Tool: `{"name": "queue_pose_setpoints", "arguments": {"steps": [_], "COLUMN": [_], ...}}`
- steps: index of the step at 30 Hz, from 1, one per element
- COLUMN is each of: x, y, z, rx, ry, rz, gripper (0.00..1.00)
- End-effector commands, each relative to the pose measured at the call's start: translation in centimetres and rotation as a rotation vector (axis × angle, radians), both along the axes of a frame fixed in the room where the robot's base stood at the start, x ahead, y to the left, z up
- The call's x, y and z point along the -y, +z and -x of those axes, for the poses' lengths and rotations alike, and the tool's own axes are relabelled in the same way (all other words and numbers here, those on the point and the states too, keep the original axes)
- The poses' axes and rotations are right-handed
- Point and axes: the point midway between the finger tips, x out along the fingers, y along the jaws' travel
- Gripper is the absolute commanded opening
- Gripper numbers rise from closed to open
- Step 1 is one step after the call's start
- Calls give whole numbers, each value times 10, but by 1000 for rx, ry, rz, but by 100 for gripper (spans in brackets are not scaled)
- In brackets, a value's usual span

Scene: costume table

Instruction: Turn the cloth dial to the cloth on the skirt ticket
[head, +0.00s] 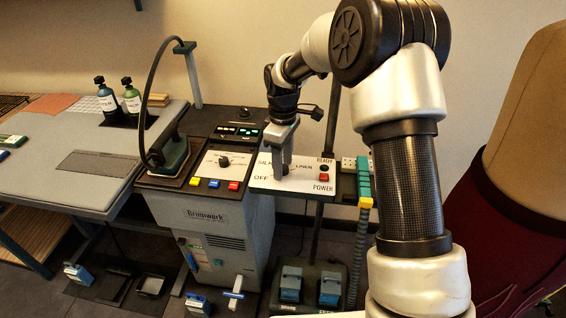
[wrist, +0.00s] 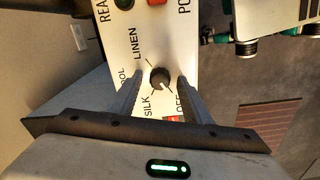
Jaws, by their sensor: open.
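The cloth dial (wrist: 160,78) is a small black knob on a white panel, with LINEN, SILK, OFF and a partly hidden word ending in OOL around it. A pale mark on the knob seems to face OFF. My gripper (wrist: 159,84) is open, one finger on each side of the knob in the wrist view; I cannot tell whether they touch it. In the head view my gripper (head: 283,172) is over the white panel (head: 262,184) and hides most of the dial. A dark red skirt (head: 490,235) hangs on a dress form at right; no readable ticket shows.
A red POWER switch (head: 324,177) and a dark READY lamp are right of the dial. The iron (head: 175,152) stands left on the Brumwark unit (head: 215,217), which has another knob (head: 224,161). Two pedals (head: 310,285) stand below. The pressing table (head: 70,180) is at left.

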Motion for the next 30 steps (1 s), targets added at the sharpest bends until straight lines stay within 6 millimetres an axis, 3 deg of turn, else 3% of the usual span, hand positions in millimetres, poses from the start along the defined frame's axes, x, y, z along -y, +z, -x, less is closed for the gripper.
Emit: {"name": "queue_pose_setpoints", "arguments": {"steps": [3, 11, 20, 30], "x": [0, 0, 0, 0], "y": [0, 1, 1, 1], "z": [0, 0, 0, 0], "rx": [0, 0, 0, -1], "ry": [0, 0, -39, -260], "rz": [0, 0, 0, 1], "gripper": [44, 3, 3, 3]}}
